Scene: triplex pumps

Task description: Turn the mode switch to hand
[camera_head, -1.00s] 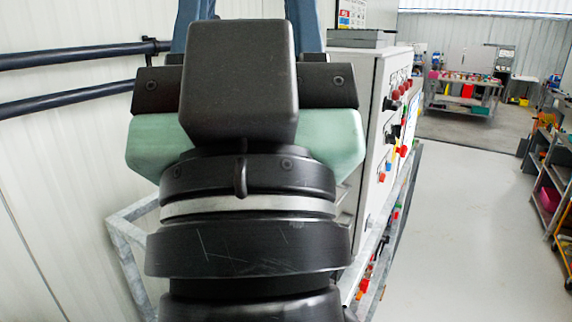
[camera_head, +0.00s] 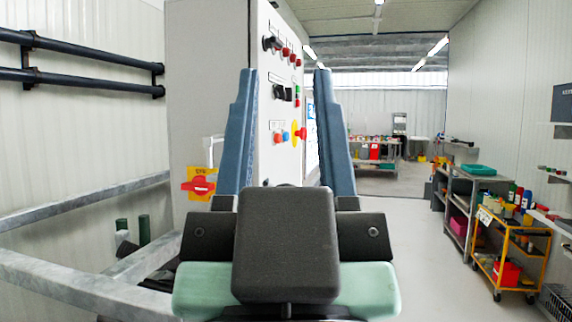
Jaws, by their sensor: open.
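The control cabinet (camera_head: 209,95) stands upright, its switch panel facing right and seen at a steep angle. An upper black rotary knob (camera_head: 271,43) and a lower black rotary knob (camera_head: 284,93) stick out from the panel. Their labels are too small to read, so I cannot tell which is the mode switch. My gripper (camera_head: 284,72) is open, its two blue-grey fingers pointing away from me. The panel with the lower knob shows between the fingers; nothing is held. I see no contact with the knobs. The left finger hides part of the cabinet edge.
A red-and-yellow rotary handle (camera_head: 198,186) is on the cabinet's near side. Red, blue and yellow-backed buttons (camera_head: 300,132) sit below the knobs. A grey metal frame rail (camera_head: 75,290) runs at lower left. Yellow cart (camera_head: 510,255) stands right; the floor (camera_head: 430,260) between is clear.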

